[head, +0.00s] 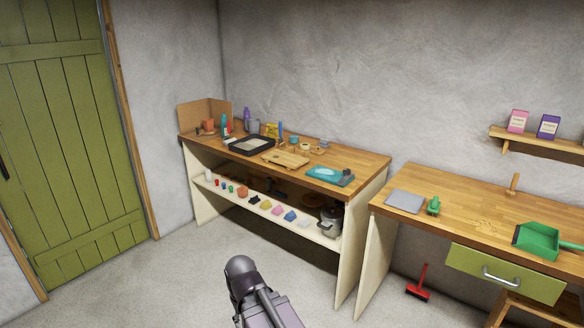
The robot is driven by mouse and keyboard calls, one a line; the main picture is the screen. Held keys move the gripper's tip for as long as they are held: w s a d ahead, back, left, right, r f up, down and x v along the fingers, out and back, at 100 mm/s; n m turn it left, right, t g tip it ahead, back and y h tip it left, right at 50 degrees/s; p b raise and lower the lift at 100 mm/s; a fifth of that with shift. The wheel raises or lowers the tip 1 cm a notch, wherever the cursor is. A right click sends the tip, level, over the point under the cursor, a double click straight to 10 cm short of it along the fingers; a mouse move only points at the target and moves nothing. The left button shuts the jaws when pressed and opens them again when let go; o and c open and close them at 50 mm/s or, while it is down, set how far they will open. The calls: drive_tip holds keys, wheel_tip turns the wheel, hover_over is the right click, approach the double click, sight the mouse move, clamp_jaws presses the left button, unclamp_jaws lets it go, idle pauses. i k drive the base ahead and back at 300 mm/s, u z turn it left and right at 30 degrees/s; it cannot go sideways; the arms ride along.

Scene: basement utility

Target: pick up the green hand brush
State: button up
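The green hand brush (433,206) appears to be the small green item lying on the right wooden workbench (470,206), just right of a flat grey sheet (405,201). It is small in the picture, so its bristles and handle are hard to make out. Nothing touches it from above. Part of my own arm shows at the bottom centre, well short of both benches. My gripper's fingers are not in view.
A green dustpan (538,240) lies at the right bench's front edge, above a green drawer (505,273). A red brush or dustpan (419,290) is on the floor below. The left bench (357,164) holds many items. Open floor (180,275) lies in front.

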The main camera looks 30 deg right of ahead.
sight(433, 206)
drive_tip(key=z, duration=0.5)
drive_tip(key=i, duration=0.5)
drive_tip(key=z, duration=0.75)
drive_tip(key=i, duration=0.8)
drive_tip(key=z, duration=0.4)
